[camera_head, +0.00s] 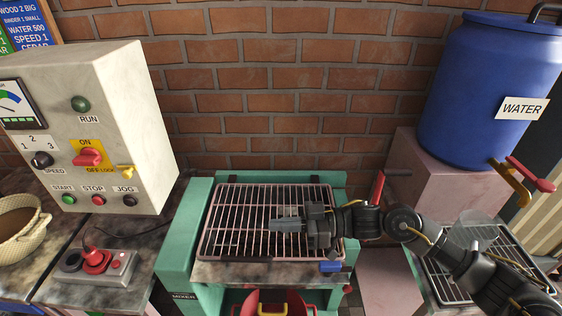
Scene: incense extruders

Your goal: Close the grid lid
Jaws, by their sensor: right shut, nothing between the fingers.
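The grid lid (238,215), a pale pinkish wire grid in a frame, lies flat across the top of the green mixer (173,262). Two dark hinge-like pieces show at its back edge. My right gripper (275,225) is over the right half of the grid, its fingers shut and empty, pointing left. I cannot tell whether the fingers touch the bars. My right arm comes in from the lower right and hides the grid's right part. My left gripper is not in view.
A red lever (377,187) stands right of the mixer, close to my right arm. A control box (90,130) is at left, a pedestal with a blue water barrel (490,95) at right. A second rack (447,284) lies under my forearm. A brick wall closes the back.

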